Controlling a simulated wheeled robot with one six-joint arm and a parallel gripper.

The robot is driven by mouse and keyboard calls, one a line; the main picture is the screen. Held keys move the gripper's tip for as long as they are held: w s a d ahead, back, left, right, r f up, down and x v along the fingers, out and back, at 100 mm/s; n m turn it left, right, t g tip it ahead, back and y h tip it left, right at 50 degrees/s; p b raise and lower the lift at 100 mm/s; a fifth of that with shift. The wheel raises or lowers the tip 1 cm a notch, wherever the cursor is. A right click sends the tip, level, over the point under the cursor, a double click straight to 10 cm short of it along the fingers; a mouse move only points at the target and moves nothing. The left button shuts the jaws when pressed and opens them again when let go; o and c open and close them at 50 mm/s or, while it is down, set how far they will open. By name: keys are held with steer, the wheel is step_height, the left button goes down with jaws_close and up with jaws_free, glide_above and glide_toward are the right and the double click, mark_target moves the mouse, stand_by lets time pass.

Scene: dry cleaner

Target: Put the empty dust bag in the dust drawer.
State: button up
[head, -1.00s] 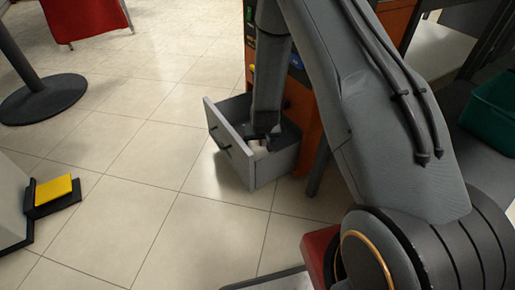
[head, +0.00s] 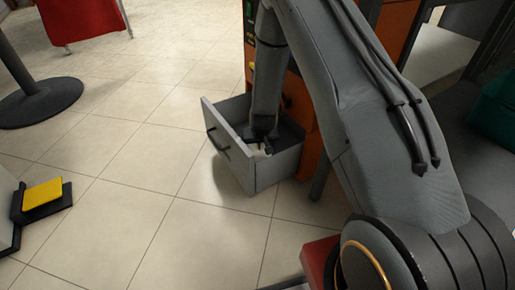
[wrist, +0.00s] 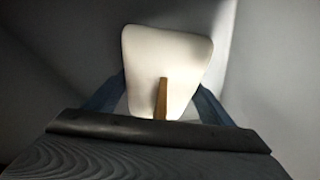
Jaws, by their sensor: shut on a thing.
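The grey dust drawer (head: 277,167) is pulled out of the orange machine, open at the top, with a dark handle on its front panel. My gripper (head: 262,142) reaches down into the drawer opening. In the wrist view, my gripper (wrist: 158,103) is shut on the dust bag (wrist: 165,58), a pale, off-white bag with a brown strip at its lower middle. Grey drawer walls surround it in that view. In the head view only a small pale bit of the bag shows by the fingers. Whether the bag touches the drawer bottom is hidden.
The orange machine (head: 309,135) stands right behind the drawer. A black post base (head: 40,100) and a yellow pad (head: 43,194) on a dark plate are at the left. A green bin (head: 493,112) is at the far right. The tiled floor left of the drawer is clear.

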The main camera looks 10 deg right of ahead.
steer(key=shift+f, duration=0.1)
steer(key=o, duration=1.1)
steer(key=p+v, duration=0.6)
steer(key=v, duration=0.6)
steer(key=shift+p, duration=0.3)
steer(key=shift+r, duration=0.2)
